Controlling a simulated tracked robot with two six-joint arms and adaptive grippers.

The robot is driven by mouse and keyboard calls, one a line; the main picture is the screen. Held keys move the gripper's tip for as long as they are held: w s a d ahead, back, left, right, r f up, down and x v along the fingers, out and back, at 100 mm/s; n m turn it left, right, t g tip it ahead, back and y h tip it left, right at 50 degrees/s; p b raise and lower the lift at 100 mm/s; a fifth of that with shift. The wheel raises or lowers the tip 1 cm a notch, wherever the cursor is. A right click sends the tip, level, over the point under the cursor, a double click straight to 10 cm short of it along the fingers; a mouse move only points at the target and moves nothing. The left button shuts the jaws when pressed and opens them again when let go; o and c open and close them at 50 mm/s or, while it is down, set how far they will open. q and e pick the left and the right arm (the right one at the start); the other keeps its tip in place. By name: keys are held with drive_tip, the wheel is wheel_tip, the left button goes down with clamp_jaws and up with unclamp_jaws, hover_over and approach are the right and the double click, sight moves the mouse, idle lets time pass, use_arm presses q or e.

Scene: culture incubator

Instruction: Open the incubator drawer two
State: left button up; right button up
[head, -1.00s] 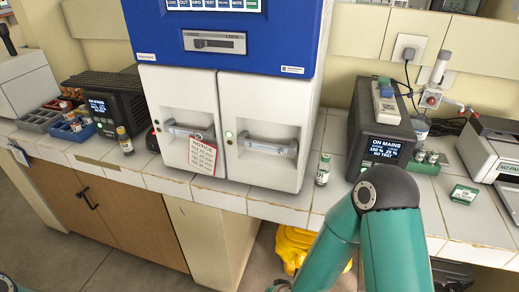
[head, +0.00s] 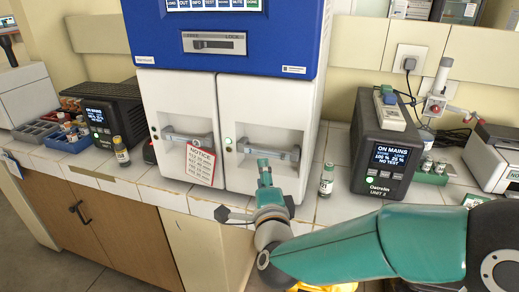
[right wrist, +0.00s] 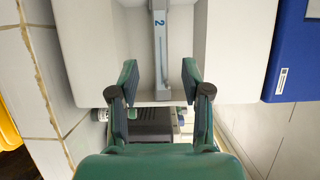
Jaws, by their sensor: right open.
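The white incubator with a blue upper housing (head: 236,20) stands on the bench in the head view. Its right drawer (head: 270,110) looks shut, level with the left one. The right drawer's grey bar handle (head: 285,154) also shows in the right wrist view (right wrist: 160,45), marked "2". My left gripper is out of view.
The left drawer (head: 177,100) has a handle with a hanging notice tag (head: 200,165). Small bottles stand at the left (head: 121,152) and right (head: 325,180) of the incubator. A dark power unit (head: 375,165) stands right of it.

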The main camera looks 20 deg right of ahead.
sight(259, 153)
drive_tip(key=p+x, duration=0.2)
drive_tip(key=x, duration=0.8)
drive_tip(key=shift+w, duration=0.25)
clamp_jaws()
